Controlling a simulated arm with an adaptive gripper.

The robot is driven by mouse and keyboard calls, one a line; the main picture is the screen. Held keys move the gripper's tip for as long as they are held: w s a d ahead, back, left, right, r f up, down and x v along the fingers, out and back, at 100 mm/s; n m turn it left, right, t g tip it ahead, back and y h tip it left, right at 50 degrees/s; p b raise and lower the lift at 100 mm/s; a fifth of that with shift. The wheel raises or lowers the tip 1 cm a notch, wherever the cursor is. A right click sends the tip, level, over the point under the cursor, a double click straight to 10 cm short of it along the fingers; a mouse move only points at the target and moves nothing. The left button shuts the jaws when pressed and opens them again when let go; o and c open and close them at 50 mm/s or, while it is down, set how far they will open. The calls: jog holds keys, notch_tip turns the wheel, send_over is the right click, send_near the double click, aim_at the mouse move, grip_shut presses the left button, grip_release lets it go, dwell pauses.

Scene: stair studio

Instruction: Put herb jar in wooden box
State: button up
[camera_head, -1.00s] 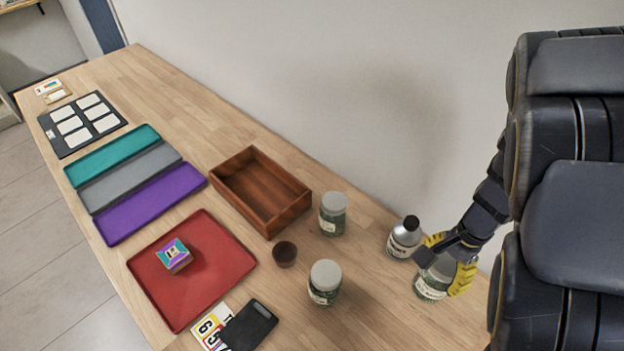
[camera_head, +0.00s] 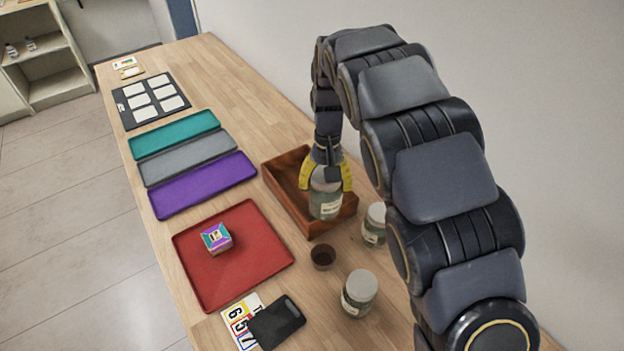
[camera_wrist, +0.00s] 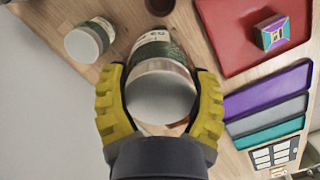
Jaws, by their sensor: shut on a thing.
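My gripper (camera_head: 326,180) has yellow padded fingers and is shut on a herb jar (camera_head: 325,203), a glass jar with green contents, a pale label and a grey lid. In the head view the jar is upright and overlaps the near right part of the wooden box (camera_head: 284,200). I cannot tell whether it touches the box floor. In the wrist view the jar (camera_wrist: 160,95) sits between both fingers (camera_wrist: 160,105), its lid toward the camera, and it hides most of the box. The visible part of the box interior is empty.
Two similar jars stand right of the box (camera_head: 374,225) and nearer (camera_head: 359,293). A small brown cup (camera_head: 322,257) stands before the box. A red tray (camera_head: 205,275) holds a patterned cube (camera_head: 216,238). A black phone (camera_head: 276,322) lies on number cards. Purple, grey and teal trays lie left.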

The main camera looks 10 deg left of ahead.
jog(key=shift+w+a+f, duration=0.7)
jog(key=shift+w+f, duration=1.15)
jog(key=shift+f, duration=0.15)
jog(key=shift+w+a+f, duration=0.65)
jog(key=shift+w+f, duration=1.2)
jog(key=shift+f, duration=0.2)
jog(key=shift+w+a+f, duration=0.7)
jog(key=shift+w+f, duration=1.15)
jog(key=shift+f, duration=0.15)
jog(key=shift+f, duration=0.15)
jog(key=o, duration=1.1)
jog(key=shift+o, duration=0.2)
notch_tip(320, 180, up, 8)
jog(key=shift+w, duration=0.45)
